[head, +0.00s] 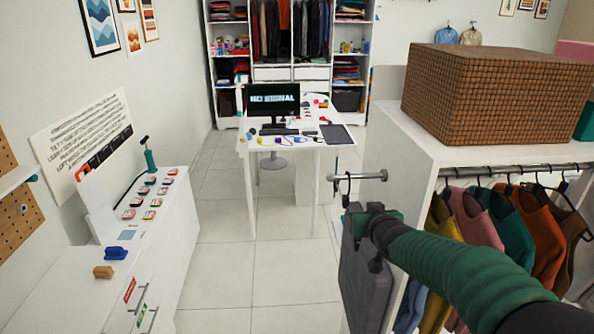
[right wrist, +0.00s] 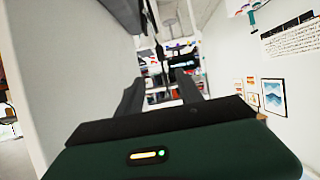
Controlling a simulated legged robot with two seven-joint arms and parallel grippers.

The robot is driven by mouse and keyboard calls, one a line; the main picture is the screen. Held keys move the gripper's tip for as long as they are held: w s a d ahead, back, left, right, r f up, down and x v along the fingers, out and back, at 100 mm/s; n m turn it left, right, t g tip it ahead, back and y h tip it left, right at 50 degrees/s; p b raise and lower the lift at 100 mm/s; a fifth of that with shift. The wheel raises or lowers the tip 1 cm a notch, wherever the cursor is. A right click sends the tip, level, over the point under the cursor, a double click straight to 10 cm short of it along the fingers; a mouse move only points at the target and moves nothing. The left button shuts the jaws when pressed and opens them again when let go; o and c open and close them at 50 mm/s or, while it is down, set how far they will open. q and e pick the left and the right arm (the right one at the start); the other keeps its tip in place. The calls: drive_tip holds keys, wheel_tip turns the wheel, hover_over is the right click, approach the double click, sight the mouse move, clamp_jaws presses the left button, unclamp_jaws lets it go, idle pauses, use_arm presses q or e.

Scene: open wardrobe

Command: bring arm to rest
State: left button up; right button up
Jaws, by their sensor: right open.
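My right arm (head: 465,262), with a ribbed green sleeve, reaches in from the lower right in the head view. Its gripper (head: 362,226) is beside the left side panel of the open wardrobe (head: 400,150), just below a short metal rod. In the right wrist view, the two dark fingers of the right gripper (right wrist: 160,92) stand apart with nothing between them. A pale panel (right wrist: 60,70) is close to their left. My left arm and gripper are not in view.
Several coloured garments (head: 520,215) hang in the wardrobe, and a brown woven box (head: 490,95) sits on top. A grey flat item (head: 365,285) hangs below the metal rod (head: 357,177). A white counter (head: 75,285) stands left; tiled floor (head: 225,250) lies open between.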

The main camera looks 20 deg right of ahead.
drive_tip(key=s+a+f+n+g+y, duration=0.15)
drive_tip(key=s+a+f+g, duration=0.35)
drive_tip(key=s+a+f, duration=0.65)
drive_tip(key=s+a+f+g+y, duration=0.1)
drive_tip(key=s+a+f+g, duration=0.15)
drive_tip(key=s+f, duration=0.5)
drive_tip(key=s+a+f+g, duration=0.2)
drive_tip(key=s+f+g, duration=0.15)
drive_tip(key=s, duration=0.65)
wheel_tip(320, 180, down, 6)
drive_tip(key=b, duration=0.6)
drive_tip(key=shift+w+n, duration=0.15)
drive_tip(key=shift+n, duration=0.3)
drive_tip(key=shift+f, duration=0.1)
